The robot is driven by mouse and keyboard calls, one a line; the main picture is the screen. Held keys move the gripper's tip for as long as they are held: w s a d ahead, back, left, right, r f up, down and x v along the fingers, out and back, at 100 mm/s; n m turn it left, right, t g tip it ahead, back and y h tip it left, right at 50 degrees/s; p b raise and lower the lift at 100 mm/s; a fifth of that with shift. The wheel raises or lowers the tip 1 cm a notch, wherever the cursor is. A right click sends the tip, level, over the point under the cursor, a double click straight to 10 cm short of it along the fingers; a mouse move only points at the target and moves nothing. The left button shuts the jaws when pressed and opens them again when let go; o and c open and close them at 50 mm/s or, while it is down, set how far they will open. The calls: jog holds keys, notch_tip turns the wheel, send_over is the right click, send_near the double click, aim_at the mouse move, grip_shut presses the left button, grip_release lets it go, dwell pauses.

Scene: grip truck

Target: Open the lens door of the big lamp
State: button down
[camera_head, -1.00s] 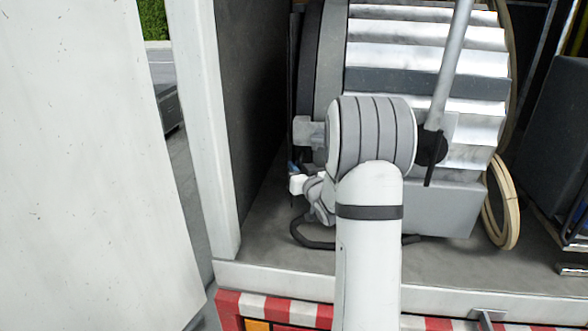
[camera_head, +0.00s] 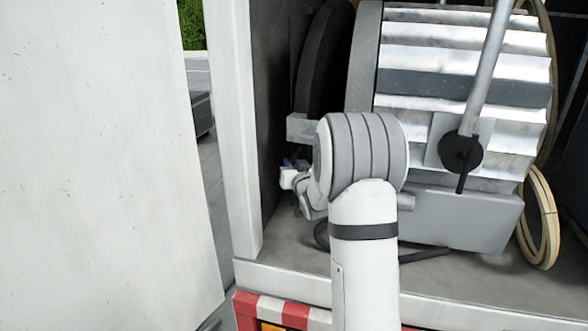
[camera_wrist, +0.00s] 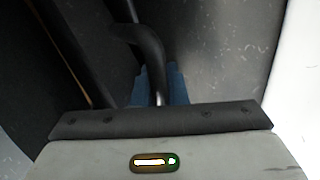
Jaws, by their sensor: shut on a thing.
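The big lamp (camera_head: 462,60) has a ribbed silver housing and lies on the truck bed with its front to the left. Its dark round lens door (camera_head: 322,60) stands at an angle, apart from the grey front rim. In the wrist view my gripper (camera_wrist: 158,90) has blue fingers on both sides of a dark curved handle (camera_wrist: 143,45), shut on it. In the head view my arm hides most of the gripper and the handle, at the lamp's lower left.
The truck's side wall (camera_head: 233,130) stands close to the left of the door. A cable coil (camera_head: 545,215) hangs at the lamp's right. A black cable (camera_head: 425,256) lies on the bed. A large white panel (camera_head: 90,150) fills the left foreground.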

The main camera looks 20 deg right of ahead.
jog(key=c, duration=1.5)
grip_release()
jog(key=shift+s+d, duration=0.1)
jog(key=shift+d, duration=0.05)
jog(key=shift+o, duration=0.2)
jog(key=s+b, duration=0.2)
jog(key=s, duration=0.5)
jog(key=shift+s+a, duration=0.3)
jog(key=shift+s, duration=0.1)
jog(key=s+a+f+g, duration=0.2)
jog(key=s+a+g, duration=0.3)
jog(key=s, duration=0.6)
jog(key=s+a+f+n+g+y, duration=0.1)
jog(key=s+a+g, duration=0.4)
jog(key=s, duration=0.6)
jog(key=s+a+f+n+g, duration=0.1)
jog(key=s+a+f+g, duration=0.2)
jog(key=s, duration=0.9)
jog(key=a+g, duration=0.2)
jog(key=a, duration=0.1)
jog(key=shift+a+y, duration=0.2)
jog(key=shift+y, duration=0.1)
